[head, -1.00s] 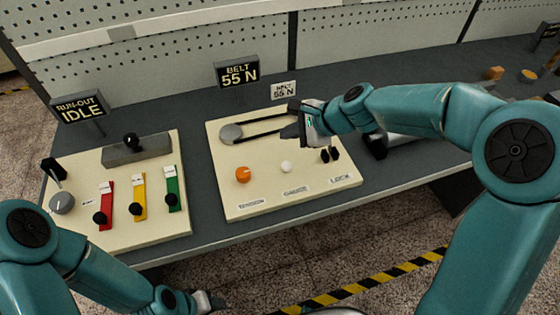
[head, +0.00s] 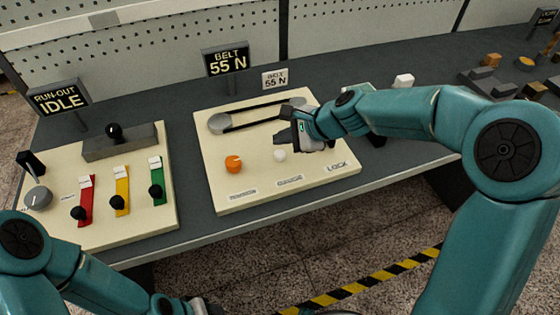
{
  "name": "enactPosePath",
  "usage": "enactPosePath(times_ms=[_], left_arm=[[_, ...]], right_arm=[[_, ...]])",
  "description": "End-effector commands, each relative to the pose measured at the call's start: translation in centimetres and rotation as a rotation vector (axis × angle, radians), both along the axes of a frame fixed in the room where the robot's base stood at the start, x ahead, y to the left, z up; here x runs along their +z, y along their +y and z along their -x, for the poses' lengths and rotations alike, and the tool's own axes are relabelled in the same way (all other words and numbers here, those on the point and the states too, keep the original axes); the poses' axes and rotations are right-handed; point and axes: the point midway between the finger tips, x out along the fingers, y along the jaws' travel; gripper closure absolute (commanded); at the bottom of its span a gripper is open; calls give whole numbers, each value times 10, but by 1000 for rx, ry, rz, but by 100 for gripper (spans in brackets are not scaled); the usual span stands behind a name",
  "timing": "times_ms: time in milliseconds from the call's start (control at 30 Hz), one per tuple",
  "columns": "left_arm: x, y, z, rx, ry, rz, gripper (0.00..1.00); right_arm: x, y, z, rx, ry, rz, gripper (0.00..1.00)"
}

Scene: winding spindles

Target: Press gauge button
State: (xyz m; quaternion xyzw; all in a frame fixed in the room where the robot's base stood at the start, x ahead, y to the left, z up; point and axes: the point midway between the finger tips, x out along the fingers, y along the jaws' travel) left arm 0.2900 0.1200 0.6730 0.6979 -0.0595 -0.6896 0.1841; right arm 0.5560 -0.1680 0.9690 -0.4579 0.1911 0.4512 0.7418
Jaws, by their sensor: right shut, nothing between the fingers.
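The white round gauge button (head: 280,155) sits on the cream belt panel (head: 225,193), above the label that reads GAUGE (head: 289,181). My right gripper (head: 281,138) is shut and empty. In the picture its tips appear just above the button; I cannot tell the exact height, and I see no clear contact. The belt sign (head: 227,63) reads BELT 55 N, and a small card (head: 275,80) behind the panel reads the same. My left gripper (head: 202,307) is at the bottom edge, mostly cut off.
An orange knob (head: 233,164) is left of the button. A black belt (head: 262,107) runs over pulleys behind it. The LOCK label (head: 337,166) is at right; its switches are hidden by my gripper. The left panel (head: 140,224) has red, yellow and green levers.

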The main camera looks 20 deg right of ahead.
Motion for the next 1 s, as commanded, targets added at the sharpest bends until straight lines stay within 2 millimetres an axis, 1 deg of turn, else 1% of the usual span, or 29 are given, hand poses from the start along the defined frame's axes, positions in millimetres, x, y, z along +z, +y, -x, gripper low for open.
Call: enactPosePath(times_ms=[33,167,1000], left_arm=[[-12,0,0,0,0,0,46],[-19,0,0,0,0,0,46],[-18,0,0,0,0,0,46]], right_arm=[[-13,0,0,0,0,0,100],[-20,0,0,0,0,0,100],[-19,0,0,0,0,0,100]])
